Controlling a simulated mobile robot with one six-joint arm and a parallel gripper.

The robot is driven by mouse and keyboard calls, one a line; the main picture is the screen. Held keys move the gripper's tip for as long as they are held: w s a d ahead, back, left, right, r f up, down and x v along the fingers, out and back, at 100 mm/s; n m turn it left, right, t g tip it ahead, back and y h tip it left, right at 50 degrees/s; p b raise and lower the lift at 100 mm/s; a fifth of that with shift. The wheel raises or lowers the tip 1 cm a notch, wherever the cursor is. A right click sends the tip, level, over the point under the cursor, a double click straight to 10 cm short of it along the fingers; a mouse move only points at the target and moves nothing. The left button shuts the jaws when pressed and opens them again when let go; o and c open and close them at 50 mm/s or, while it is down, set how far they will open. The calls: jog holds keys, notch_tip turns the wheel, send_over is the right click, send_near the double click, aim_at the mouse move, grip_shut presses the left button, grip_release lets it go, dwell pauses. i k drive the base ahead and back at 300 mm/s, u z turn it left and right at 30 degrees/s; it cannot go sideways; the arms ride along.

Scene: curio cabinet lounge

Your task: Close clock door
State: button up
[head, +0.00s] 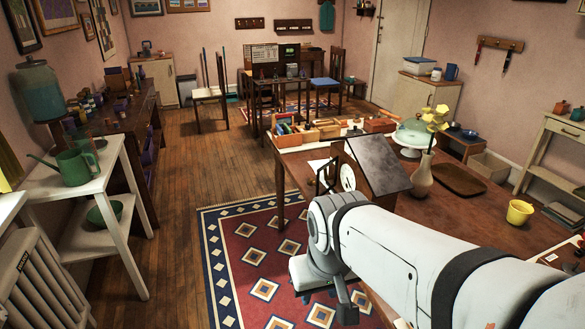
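The clock (376,164) is a dark, slant-topped wooden case on the near left part of the long brown table. Its white dial (347,178) faces left. A thin black-framed door (325,176) stands out from the dial side, apart from the dial, so it looks open. My arm crosses in front of the clock's lower part and hides its base. At the arm's end, below and left of the clock, is a dark part of what looks like my gripper (345,302), beside the table and over the rug. It appears clear of the door. Its fingers cannot be made out.
The table (450,208) also holds a vase with yellow flowers (422,172), a domed cake stand (414,137), a brown tray (460,180), a yellow cup (519,212) and wooden boxes (300,134). The patterned rug (250,255) left of the table is free.

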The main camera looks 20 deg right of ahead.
aim_at(311, 182)
jog(key=z, duration=0.4)
jog(key=k, duration=0.1)
jog(key=u, duration=1.3)
jog(key=i, duration=2)
jog(key=z, duration=2.45)
jog(key=i, duration=0.15)
jog(key=u, duration=0.1)
